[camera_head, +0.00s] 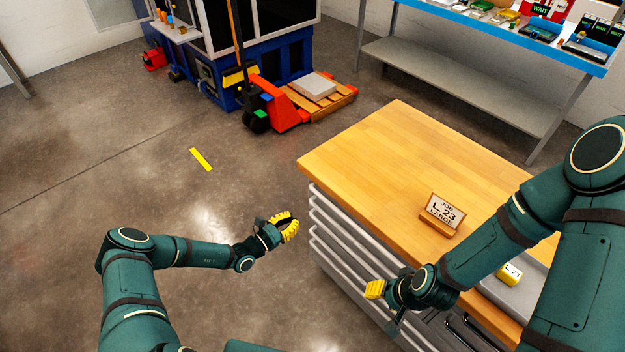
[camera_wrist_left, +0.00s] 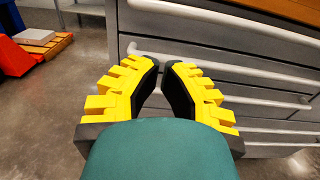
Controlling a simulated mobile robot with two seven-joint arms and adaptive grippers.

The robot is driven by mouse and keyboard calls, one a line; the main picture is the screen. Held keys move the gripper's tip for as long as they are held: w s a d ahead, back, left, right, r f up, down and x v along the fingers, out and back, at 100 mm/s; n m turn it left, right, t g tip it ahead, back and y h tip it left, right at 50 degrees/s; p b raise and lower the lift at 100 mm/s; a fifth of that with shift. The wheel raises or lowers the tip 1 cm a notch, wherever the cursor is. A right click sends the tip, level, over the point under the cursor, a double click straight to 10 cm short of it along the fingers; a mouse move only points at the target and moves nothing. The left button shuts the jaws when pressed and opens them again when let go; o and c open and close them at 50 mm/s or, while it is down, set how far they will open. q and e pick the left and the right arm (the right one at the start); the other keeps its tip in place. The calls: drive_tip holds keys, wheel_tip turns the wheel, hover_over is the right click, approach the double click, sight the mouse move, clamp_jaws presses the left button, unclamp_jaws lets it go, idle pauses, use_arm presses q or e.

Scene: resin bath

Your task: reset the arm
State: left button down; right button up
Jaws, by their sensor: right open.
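My left gripper (camera_head: 287,226) has yellow ridged fingers and hangs over the floor, left of the wooden-topped drawer bench (camera_head: 390,150). In the left wrist view its two fingers (camera_wrist_left: 162,85) stand apart with a gap between dark pads and nothing held; drawer fronts show beyond. My right gripper (camera_head: 375,289) is open by the bench's front side, near the drawer handles. Its fingers overlap in the head view, and I see nothing held. The right arm reaches in across the bench's right part.
A job sign (camera_head: 442,215) reading "L-23 LARGE" stands on the bench. A grey tray (camera_head: 540,305) with a yellow labelled piece (camera_head: 510,274) lies partly behind my right arm. A red pallet truck (camera_head: 275,108) and blue-topped table (camera_head: 480,30) stand behind. The left floor is clear around a yellow strip (camera_head: 201,159).

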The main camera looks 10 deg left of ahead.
use_arm(q)
drive_tip(key=s+d+m+g, duration=1.3)
drive_tip(key=s+m+g, duration=0.15)
drive_tip(key=s, duration=0.25)
drive_tip(key=s+a+r+m+t+y, duration=0.2)
drive_tip(key=s+a+r+m+y, duration=0.2)
drive_tip(key=r+m+y, duration=0.3)
drive_tip(key=s+r+m, duration=0.1)
drive_tip(key=r+m, duration=0.1)
drive_tip(key=m, duration=0.3)
drive_tip(key=shift+s+a, duration=0.2)
drive_tip(key=shift+s, duration=0.15)
